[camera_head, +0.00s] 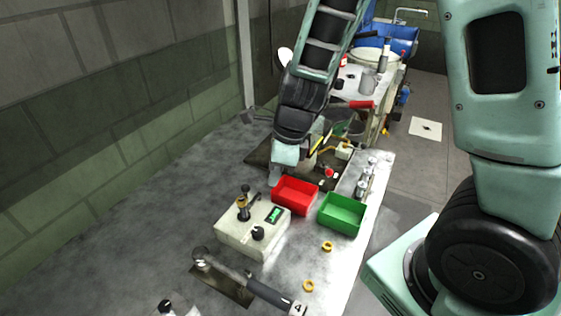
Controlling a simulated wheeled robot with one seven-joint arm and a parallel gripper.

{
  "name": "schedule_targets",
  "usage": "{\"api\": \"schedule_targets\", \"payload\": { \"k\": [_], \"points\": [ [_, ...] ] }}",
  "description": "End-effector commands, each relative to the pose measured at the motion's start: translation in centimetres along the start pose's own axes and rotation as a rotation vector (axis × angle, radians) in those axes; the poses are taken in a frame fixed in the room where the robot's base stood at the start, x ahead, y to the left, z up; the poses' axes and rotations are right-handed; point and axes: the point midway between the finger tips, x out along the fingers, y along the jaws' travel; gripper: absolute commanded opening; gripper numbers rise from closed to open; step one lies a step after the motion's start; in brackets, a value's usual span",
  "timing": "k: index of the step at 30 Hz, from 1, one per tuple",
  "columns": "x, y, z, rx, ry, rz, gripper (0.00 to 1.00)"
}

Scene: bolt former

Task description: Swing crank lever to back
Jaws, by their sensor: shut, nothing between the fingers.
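A lever with a dark grey handle (268,293) lies low across a slotted plate at the front of the bench. Its round pivot end is at the left and its light tip at the right. Another lever with a red grip (352,105) shows farther back, beside my arm. I cannot tell for sure which one is the crank lever. My gripper (275,178) is shut and empty, pointing down over the bench behind the red bin. It is well apart from the grey-handled lever. The fingertips are small and partly unclear against the dark plate.
A red bin (294,208) and a green bin (359,213) stand on the bench (130,235). A pale control box (234,238) with a small joystick and knob stands nearer. Two yellow rings lie at the right. The bench's left side is clear up to the wall.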

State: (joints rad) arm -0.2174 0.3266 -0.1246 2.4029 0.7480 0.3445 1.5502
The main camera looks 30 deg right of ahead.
Motion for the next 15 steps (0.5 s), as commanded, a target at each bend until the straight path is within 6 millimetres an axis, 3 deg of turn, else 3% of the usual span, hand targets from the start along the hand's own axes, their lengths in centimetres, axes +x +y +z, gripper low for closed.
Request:
{"api": "schedule_targets", "payload": {
  "k": [1,6,15],
  "points": [
    [1.2,0.0,0.0,0.002,0.002,0.001,0.0],
    [1.8,0.0,2.4,-0.003,0.001,0.0,0.0],
    [2.6,0.0,3.5,-0.001,-0.001,-0.001,0.0]
  ]
}}
